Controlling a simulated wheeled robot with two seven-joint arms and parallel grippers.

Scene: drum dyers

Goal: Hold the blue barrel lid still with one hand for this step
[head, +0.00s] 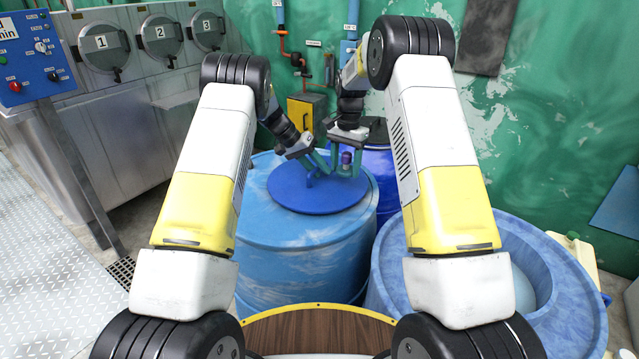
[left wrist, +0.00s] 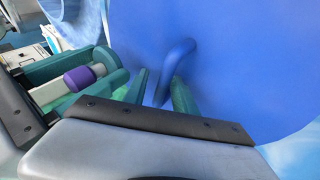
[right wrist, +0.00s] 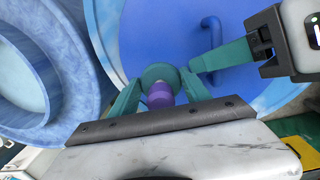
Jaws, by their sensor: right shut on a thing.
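The blue barrel lid (head: 290,195) is a flat disc with a raised loop handle (left wrist: 180,55). It lies on the light-blue barrel (head: 300,245). My left gripper (head: 314,168) is at the handle. In the left wrist view its green fingers (left wrist: 160,88) stand apart on either side of the handle, with a gap showing on one side. My right gripper (head: 347,165) is above the right part of the lid, shut on a small purple-banded piece (right wrist: 160,95). That piece also shows in the left wrist view (left wrist: 82,78). The fingers partly hide its shape.
A large blue tub (head: 400,270) stands right of the barrel, with a darker blue drum (head: 380,160) behind. A wooden round top (head: 318,330) is in front. Numbered machines (head: 130,75) line the left back. The two grippers are close together over the lid.

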